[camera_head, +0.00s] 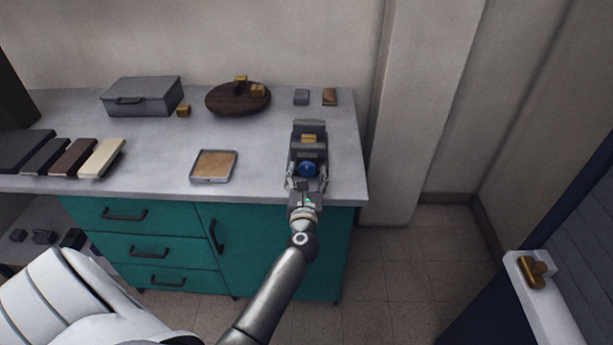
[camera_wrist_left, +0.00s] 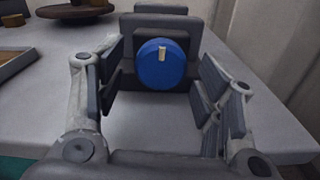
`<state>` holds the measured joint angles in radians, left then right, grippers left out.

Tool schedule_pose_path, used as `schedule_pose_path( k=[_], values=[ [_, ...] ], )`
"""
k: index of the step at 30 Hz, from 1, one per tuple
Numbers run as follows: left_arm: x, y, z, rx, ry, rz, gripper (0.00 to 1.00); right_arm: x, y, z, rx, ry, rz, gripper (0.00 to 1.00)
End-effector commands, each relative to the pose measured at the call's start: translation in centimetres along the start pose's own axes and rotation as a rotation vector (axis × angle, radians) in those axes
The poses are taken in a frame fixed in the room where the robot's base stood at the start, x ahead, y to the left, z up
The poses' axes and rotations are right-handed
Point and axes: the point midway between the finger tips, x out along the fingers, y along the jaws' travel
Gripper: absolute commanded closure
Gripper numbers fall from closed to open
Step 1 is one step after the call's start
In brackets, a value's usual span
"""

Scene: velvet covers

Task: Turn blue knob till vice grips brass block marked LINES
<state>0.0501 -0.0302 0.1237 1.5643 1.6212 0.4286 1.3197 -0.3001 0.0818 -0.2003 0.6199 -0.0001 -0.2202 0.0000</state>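The grey vice (camera_head: 309,143) stands near the right end of the workbench. A brass block (camera_head: 309,139) sits in it between the jaws; its marking is too small to read. The blue knob (camera_head: 307,169) is on the vice's front and carries a small pale mark at its top. It also fills the middle of the left wrist view (camera_wrist_left: 161,66). My left gripper (camera_head: 306,182) is open in front of the knob, one finger on each side. In the left wrist view (camera_wrist_left: 160,92) gaps show between the fingers and the knob. My right gripper is not in view.
A shallow tray (camera_head: 214,180) lies left of the vice. Behind are a grey case (camera_head: 142,96), a round dark wooden stand (camera_head: 228,104) with brass blocks, and two small blocks. Several book-like slabs (camera_head: 101,157) lie at left. Bare worktop surrounds the vice.

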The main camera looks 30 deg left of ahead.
Motion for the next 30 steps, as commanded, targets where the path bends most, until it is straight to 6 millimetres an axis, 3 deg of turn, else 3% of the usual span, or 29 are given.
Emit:
schedule_pose_path(
  k=[1, 9, 20, 30],
  values=[
    [0.0, 0.0, 0.0, 0.000, 0.000, 0.000, 0.48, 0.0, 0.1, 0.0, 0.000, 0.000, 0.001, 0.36],
    [0.0, 0.0, 0.0, 0.000, 0.000, 0.000, 0.82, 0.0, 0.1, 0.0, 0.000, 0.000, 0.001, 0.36],
    [-0.1, 0.0, 0.1, 0.063, 0.002, 0.000, 0.82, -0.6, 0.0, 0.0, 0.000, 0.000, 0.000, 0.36],
    [-0.1, 0.0, 0.2, 0.318, 0.002, -0.002, 0.82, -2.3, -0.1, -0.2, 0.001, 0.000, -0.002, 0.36]
  ],
)
